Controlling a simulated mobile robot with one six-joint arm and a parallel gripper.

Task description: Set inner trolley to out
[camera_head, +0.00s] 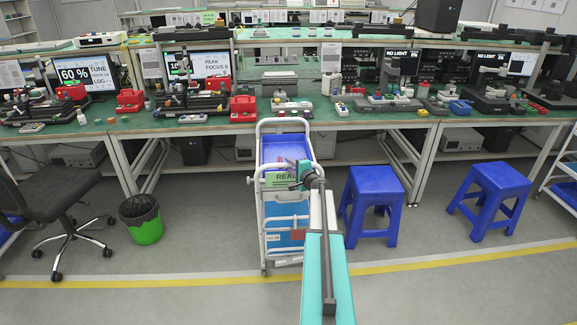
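A white-framed trolley (264,216) with blue trays stands at the middle of the front bench, its far end against or under the bench edge. Its top blue tray (272,152) holds small reddish items, and a green label reading "REA..." (283,179) is on its near side. My teal arm reaches up from the bottom of the picture over the trolley's right side. My gripper (292,166) is at the near end of the top tray, in front of it in the picture. It is small and dark, so I cannot tell whether it touches the trolley or how its fingers stand.
Two blue stools (372,194) (492,187) stand right of the trolley. A green bin (145,229) and a black office chair (61,195) stand left. The long green bench (330,117) carries instruments. A yellow line (180,280) crosses the floor; the floor in front is mostly clear.

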